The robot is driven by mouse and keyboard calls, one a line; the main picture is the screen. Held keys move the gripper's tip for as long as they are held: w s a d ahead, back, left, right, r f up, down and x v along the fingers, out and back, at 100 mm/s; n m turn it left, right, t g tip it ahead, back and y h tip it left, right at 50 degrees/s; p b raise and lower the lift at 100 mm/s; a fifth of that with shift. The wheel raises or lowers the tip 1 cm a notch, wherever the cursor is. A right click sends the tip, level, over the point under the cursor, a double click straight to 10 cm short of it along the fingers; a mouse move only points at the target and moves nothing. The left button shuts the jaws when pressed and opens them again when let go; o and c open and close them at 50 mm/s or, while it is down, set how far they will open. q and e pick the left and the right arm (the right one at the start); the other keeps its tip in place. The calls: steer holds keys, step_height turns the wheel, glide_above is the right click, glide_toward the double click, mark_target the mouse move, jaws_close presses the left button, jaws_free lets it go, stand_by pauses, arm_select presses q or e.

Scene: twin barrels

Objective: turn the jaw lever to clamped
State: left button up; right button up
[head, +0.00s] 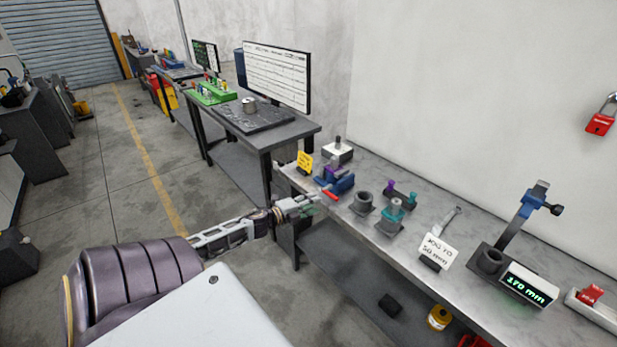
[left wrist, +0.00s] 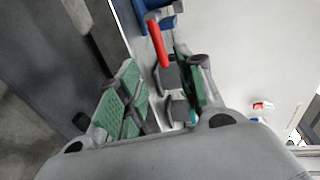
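The jaw lever, a red bar (head: 330,195), sticks out from the front of a blue clamp (head: 343,183) with a purple part on the bench. In the left wrist view the red lever (left wrist: 158,44) runs down from the blue clamp (left wrist: 150,5), with its lower end in the gap between my fingertips. My left gripper (head: 308,204) is just short of the lever, at the bench's near edge. Its green-padded fingers (left wrist: 157,66) stand apart in the wrist view, with nothing held. I cannot tell whether a finger touches the lever. My right gripper is not in view.
On the bench (head: 455,275) stand a yellow sign (head: 304,162), a grey cup (head: 363,202), a teal fixture (head: 391,216), a white card (head: 438,250) and a display (head: 528,284). A desk with a monitor (head: 277,77) is behind. The floor left is open.

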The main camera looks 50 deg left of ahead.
arm_select(q)
steer(key=shift+s+r, duration=0.1)
steer(key=shift+s, duration=0.45)
stand_by(0.4)
